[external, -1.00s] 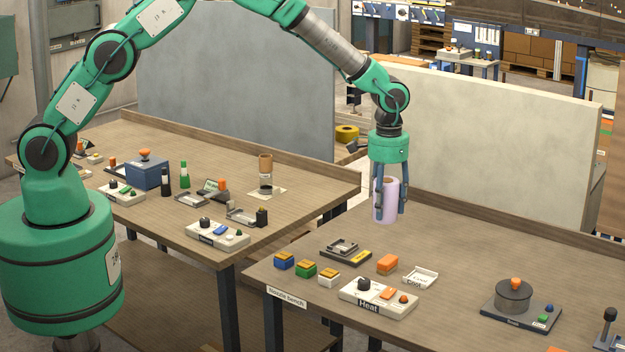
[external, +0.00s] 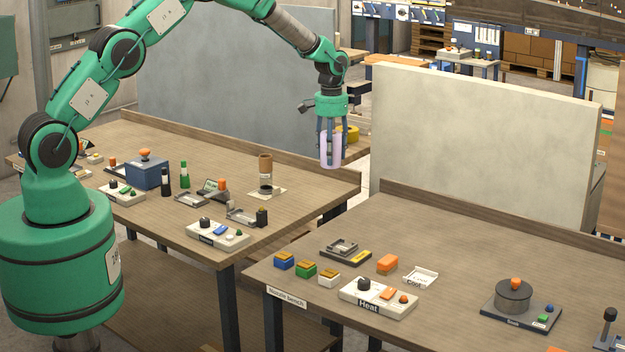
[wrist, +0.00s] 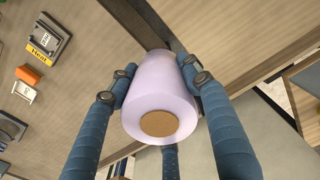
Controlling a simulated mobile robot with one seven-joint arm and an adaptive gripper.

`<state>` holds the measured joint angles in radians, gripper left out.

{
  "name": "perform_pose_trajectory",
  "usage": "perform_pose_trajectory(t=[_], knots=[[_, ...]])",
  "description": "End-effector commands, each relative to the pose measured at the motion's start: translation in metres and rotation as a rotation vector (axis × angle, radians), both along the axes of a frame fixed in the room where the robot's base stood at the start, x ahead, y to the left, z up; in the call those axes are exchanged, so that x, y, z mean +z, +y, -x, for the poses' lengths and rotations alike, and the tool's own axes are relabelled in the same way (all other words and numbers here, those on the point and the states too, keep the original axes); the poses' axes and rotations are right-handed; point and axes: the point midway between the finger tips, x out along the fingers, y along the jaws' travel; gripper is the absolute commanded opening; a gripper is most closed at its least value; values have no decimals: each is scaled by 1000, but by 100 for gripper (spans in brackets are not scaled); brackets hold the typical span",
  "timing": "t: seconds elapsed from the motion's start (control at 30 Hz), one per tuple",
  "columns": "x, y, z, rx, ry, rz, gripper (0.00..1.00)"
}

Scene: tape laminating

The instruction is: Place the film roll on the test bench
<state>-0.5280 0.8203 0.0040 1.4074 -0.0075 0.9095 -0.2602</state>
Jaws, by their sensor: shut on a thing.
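The film roll is a pale lilac cylinder (external: 330,151) with a brown core end, which shows in the wrist view (wrist: 160,105). My gripper (external: 331,150) is shut on it, with blue fingers around its sides. The roll hangs upright in the air near the back right corner of the left table (external: 310,193). A right table (external: 460,235) bears a label on its front edge (external: 287,297) that is too small to read surely. I cannot tell from the labels which table is the test bench.
On the left table stand a brown-topped cylinder (external: 265,168), a blue box (external: 147,174) and a control panel (external: 217,234). The right table holds a Heat panel (external: 378,298), coloured blocks and a round device (external: 513,297). A gap separates the tables. Upright panels stand behind.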

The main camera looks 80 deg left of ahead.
Motion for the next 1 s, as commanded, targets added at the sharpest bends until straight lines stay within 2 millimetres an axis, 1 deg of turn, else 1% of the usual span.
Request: perform_pose_trajectory(t=[0.03,0.07,0.1,0.27,0.3,0.47,0.5,0.57,0.7,0.77,0.9,1.0], knots=[[1,21,10,23,-1,-1,13],[1,32,16,33,-1,0,13],[1,47,23,48,-1,0,13],[1,104,57,107,-1,0,13],[0,118,66,123,-1,0,13],[1,171,105,180,-3,0,13],[1,184,115,195,-4,0,13],[1,203,131,218,-4,0,13],[0,245,171,268,-3,1,13],[0,262,189,289,-3,1,13],[1,301,232,340,-4,1,13],[0,324,262,373,-4,1,13]])
